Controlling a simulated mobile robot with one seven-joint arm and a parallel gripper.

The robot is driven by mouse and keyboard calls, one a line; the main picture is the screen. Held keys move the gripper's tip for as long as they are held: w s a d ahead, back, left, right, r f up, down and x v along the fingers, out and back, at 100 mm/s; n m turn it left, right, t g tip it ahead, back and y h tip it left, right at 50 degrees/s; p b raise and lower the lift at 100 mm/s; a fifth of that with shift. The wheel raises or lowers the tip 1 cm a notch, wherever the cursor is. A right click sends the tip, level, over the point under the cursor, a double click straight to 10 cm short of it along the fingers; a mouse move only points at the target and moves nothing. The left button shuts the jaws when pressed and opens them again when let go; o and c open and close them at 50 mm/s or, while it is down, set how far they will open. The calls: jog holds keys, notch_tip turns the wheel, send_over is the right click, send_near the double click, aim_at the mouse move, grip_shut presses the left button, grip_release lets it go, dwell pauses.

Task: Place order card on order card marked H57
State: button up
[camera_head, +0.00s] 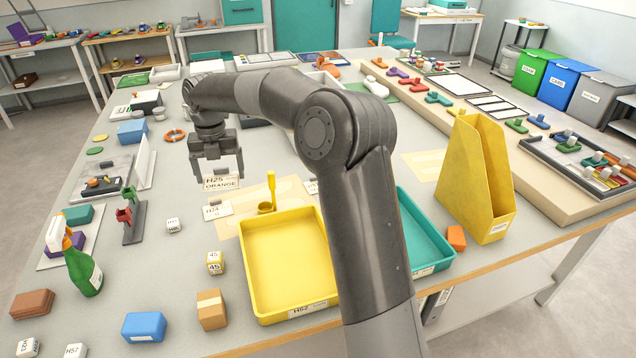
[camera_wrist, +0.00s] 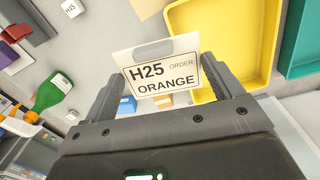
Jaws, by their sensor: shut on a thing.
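My gripper (camera_head: 216,172) is shut on a white order card (camera_head: 222,183) and holds it above the table. In the wrist view the card (camera_wrist: 163,76) reads "H25 ORDER ORANGE" and sits between the two fingers. A second white card (camera_head: 216,210), seemingly marked H24, lies on the table just below the held card in the head view. A small white block (camera_head: 76,351) at the bottom left edge seems to read H57. I cannot make out an order card marked H57; part of another white card (camera_head: 311,187) shows beside my arm.
A yellow tray (camera_head: 285,312) labelled H52 and a teal tray (camera_head: 443,258) stand at the front, partly behind my arm. A yellow upright file holder (camera_head: 468,180) stands to the right. A green bottle (camera_head: 85,272) and several blocks are at left.

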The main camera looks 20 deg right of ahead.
jog(key=w+d+m, duration=0.4)
jog(key=d, duration=1.5)
jog(key=w+d+m, duration=0.3)
jog(key=d+m, duration=0.1)
jog(key=d, duration=1.5)
send_over(313, 191)
notch_tip(313, 191, down, 18)
jog(key=shift+d+f, duration=0.1)
jog(key=shift+f, duration=2.05)
jog(key=shift+f, duration=0.1)
jog(key=o, duration=0.8)
